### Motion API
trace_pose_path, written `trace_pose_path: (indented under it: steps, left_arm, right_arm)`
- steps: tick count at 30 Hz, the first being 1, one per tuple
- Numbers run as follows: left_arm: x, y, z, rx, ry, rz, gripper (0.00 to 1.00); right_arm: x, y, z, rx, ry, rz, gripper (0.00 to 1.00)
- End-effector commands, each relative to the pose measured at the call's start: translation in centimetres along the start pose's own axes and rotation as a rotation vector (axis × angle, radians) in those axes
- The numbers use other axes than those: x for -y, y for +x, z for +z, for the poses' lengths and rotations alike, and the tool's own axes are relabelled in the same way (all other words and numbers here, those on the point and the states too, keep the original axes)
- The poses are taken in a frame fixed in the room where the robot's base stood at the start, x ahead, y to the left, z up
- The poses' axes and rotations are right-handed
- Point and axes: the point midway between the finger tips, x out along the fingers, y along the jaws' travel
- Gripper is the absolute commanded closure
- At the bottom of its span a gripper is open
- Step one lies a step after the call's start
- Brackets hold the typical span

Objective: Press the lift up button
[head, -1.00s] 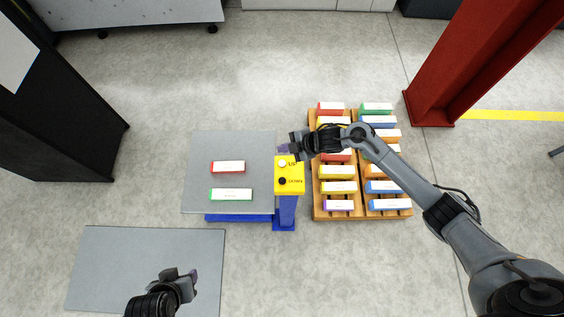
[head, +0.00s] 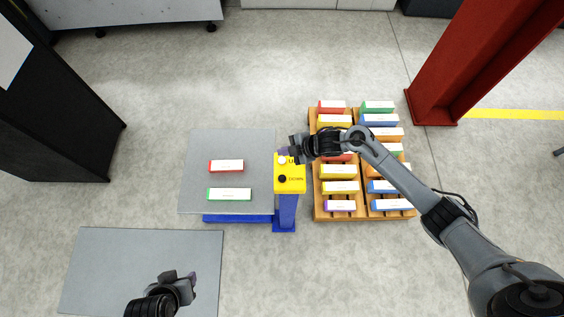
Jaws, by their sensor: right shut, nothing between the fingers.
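The yellow control box (head: 290,186) stands on a blue post (head: 286,212) at the right edge of the lift table. Its white UP button (head: 282,161) is at the top and its black DOWN button (head: 282,179) is below. My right gripper (head: 285,152) is shut and empty, with its tips at the top edge of the box, right by the UP button. It covers part of the UP label. I cannot tell whether the tips touch the button. My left gripper (head: 192,279) hangs low at the bottom left, away from the box; its jaw opening is unclear.
The grey lift table (head: 247,147) carries a red carton (head: 226,166) and a green carton (head: 229,194). A wooden pallet (head: 351,217) with several coloured cartons stands to the right, under my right arm. A grey floor plate (head: 90,270) lies at lower left. A red column (head: 465,70) stands at upper right.

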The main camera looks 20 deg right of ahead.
Motion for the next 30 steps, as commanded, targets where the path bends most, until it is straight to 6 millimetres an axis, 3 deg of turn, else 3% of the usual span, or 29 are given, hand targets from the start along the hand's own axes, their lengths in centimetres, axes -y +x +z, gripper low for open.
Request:
trace_pose_path:
  steps: [1,9,30]
  left_arm:
    - [-0.1,1.2,0.3,0.000,-0.002,0.002,0.57]
    - [-0.2,2.6,0.8,-0.001,-0.007,0.005,0.57]
    - [0.1,2.7,0.9,0.001,0.006,-0.005,0.57]
  right_arm:
    - [0.7,0.9,0.7,0.000,0.001,0.000,1.00]
    - [1.6,2.3,1.7,-0.001,0.001,0.001,1.00]
    - [1.7,2.5,1.8,-0.001,0.001,0.000,1.00]
